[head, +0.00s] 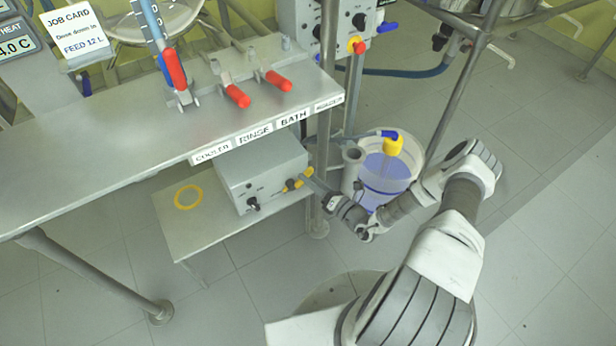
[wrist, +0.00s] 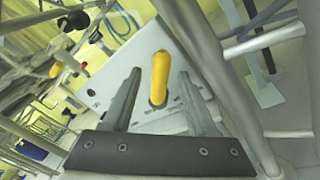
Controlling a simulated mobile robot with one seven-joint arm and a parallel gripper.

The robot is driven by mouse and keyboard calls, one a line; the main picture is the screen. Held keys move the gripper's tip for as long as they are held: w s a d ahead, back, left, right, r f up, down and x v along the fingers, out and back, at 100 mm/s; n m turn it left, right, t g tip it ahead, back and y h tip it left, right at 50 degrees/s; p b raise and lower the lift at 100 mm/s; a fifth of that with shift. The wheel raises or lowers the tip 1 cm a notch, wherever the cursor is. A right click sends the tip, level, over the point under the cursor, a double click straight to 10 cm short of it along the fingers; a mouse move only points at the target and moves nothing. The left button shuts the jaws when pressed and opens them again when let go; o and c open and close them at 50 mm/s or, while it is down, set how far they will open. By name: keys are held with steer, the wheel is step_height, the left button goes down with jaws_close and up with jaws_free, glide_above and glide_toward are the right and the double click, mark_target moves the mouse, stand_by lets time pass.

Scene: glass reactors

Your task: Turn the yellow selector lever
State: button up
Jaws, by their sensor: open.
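The yellow selector lever (head: 298,180) sticks out from the right side of a grey box (head: 262,174) on the low shelf under the bench. In the wrist view the yellow lever (wrist: 160,76) stands upright in the picture, between my two fingers. My gripper (wrist: 160,88) is open, with a visible gap on each side of the lever. In the head view my gripper (head: 313,186) is beside the box's right side, close to the lever. The small size there hides whether a finger touches it.
A bench post (head: 323,130) stands right beside my gripper. A white bucket of bluish liquid (head: 387,172) with a yellow-ended hose is to the right. The bench top (head: 130,145) with red-handled valves overhangs the box.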

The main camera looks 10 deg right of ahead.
jaws_close()
stand_by(0.4)
stand_by(1.1)
